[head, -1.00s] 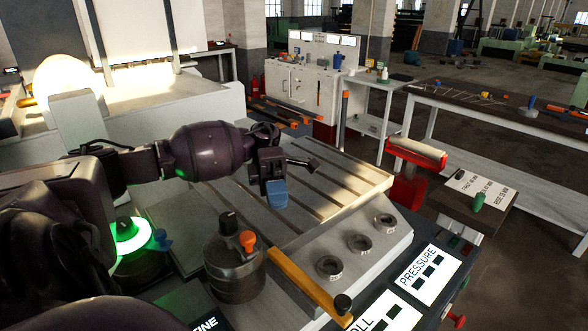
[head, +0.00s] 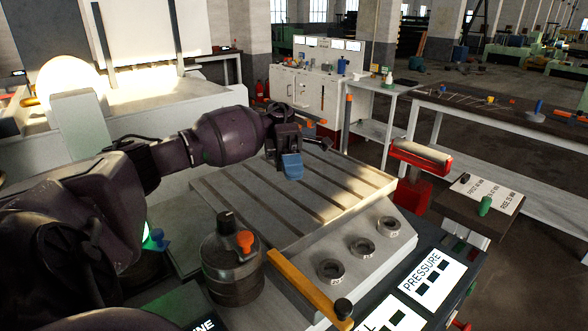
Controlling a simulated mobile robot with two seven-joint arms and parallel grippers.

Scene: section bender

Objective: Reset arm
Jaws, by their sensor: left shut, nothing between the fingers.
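My left arm comes in from the left in the head view. Its gripper (head: 290,166) is shut and empty, held above the slotted grey bed (head: 345,203) of the machine. A blue piece shows at the gripper's tip. My right gripper is not in view. An orange lever arm (head: 302,286) with a dark knob (head: 343,307) lies along the front of the machine, apart from my gripper.
A dark cylinder (head: 232,268) with an orange knob stands left of the lever. Several round fittings (head: 361,247) sit on the bed's front block. A PRESSURE panel (head: 427,273) is at the front right. A red stand with a roller (head: 418,155) is behind it.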

